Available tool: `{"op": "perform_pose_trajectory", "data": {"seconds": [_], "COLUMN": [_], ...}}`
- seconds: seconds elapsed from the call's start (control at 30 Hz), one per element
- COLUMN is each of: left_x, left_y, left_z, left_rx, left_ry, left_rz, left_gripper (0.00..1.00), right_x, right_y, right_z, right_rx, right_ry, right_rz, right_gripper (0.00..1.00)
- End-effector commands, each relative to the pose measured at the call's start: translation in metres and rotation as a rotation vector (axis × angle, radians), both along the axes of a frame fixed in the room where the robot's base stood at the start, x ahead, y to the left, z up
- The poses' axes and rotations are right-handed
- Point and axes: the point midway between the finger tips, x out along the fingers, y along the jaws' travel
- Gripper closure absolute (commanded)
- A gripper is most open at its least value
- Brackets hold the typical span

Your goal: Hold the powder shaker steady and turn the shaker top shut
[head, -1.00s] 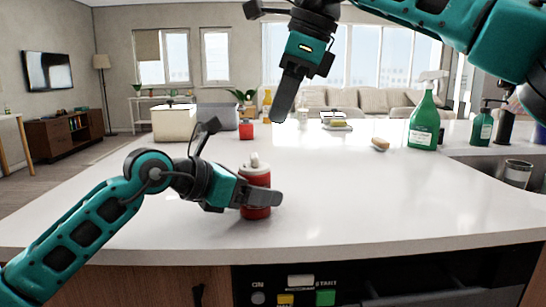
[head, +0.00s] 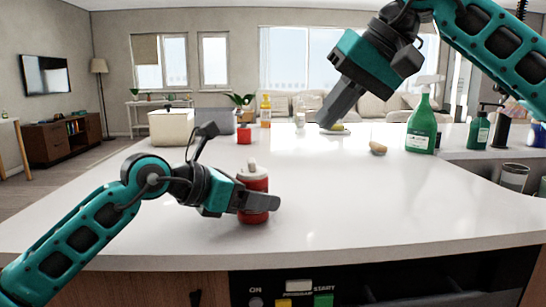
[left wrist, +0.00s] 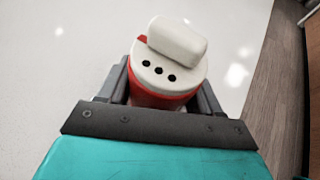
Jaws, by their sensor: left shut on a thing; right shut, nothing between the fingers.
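The powder shaker has a red body (head: 254,184) and stands upright on the white island counter near its front edge. Its white shaker top (head: 252,171) carries a raised white grip. In the left wrist view the top (left wrist: 160,75) shows several dark holes uncovered beside the grip (left wrist: 179,38). My left gripper (head: 262,201) is shut around the red body, with a finger on each side in the left wrist view (left wrist: 165,98). My right gripper (head: 328,122) is shut and empty, raised above the counter to the right of and beyond the shaker, apart from it.
A green spray bottle (head: 420,124) and a green pump bottle (head: 478,131) stand at the right by the sink. The counter (head: 350,205) right of the shaker is clear.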

Motion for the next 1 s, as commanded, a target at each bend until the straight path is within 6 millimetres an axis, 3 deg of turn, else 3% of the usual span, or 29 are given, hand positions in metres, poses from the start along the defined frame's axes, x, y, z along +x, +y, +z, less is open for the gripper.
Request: {"op": "perform_pose_trajectory", "data": {"seconds": [0.27, 0.7, 1.0], "left_x": [0.0, 0.0, 0.0], "left_y": [0.0, 0.0, 0.0], "left_z": [0.0, 0.0, 0.0], "left_rx": [0.0, 0.0, 0.0], "left_ry": [0.0, 0.0, 0.0], "left_rz": [-0.001, 0.0, 0.0], "left_gripper": [0.71, 0.71, 0.71], "right_x": [0.004, 0.033, 0.029], "right_y": [0.004, 0.051, 0.084], "right_z": [-0.013, -0.082, -0.08], "right_rx": [-0.017, -0.015, -0.015], "right_ry": [-0.041, -0.039, -0.04], "right_rz": [0.047, 0.048, 0.045], "right_gripper": [1.0, 1.0, 1.0]}}
